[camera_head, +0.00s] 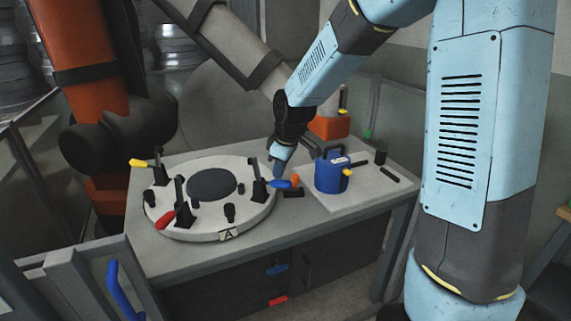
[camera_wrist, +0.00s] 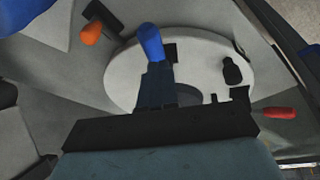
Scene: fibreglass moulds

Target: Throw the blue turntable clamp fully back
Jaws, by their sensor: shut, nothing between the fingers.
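The round white turntable (camera_head: 225,225) stands on the bench with a dark disc (camera_head: 212,184) at its centre. The blue clamp handle (camera_head: 281,184) sticks out low past the turntable's right edge, beside an upright black clamp post (camera_head: 258,188). In the wrist view the blue handle (camera_wrist: 151,42) shows just beyond my fingertips, and its lower part is hidden. My gripper (camera_head: 279,172) points down just above the handle. It is shut and empty. I cannot tell whether it touches the handle.
An orange knob (camera_head: 295,180) is close right of the blue handle. A blue pot (camera_head: 331,177) stands on a pale plate farther right. Yellow (camera_head: 139,163) and red (camera_head: 166,219) clamp handles stick out at the turntable's left and front. Bare bench lies in front.

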